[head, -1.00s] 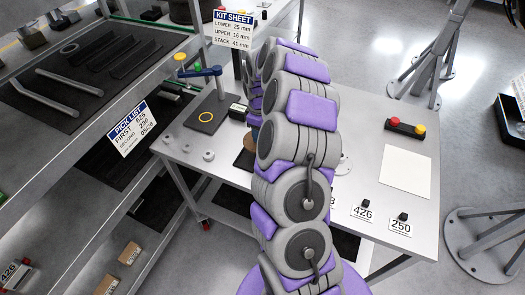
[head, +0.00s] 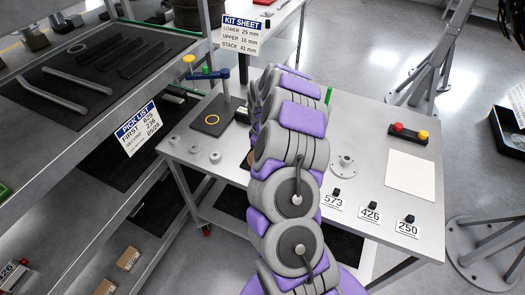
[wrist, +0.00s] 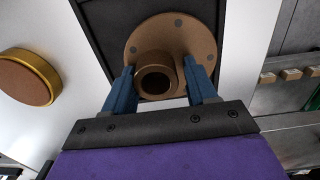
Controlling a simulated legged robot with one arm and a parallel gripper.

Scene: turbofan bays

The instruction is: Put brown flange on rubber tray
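The brown flange (wrist: 196,42), a round disc with bolt holes and a hollow hub, is in the wrist view. My gripper (wrist: 159,68) has its two blue fingers on either side of the hub, and they appear closed against it. A black tray-like surface with a raised rim (wrist: 92,32), perhaps the rubber tray, lies behind the flange. I cannot tell whether the flange touches it or is above it. In the head view my arm hides the gripper and the flange.
A brown disc with a gold rim (wrist: 28,78) lies beside the black surface. Shelving (head: 75,130) stands left.

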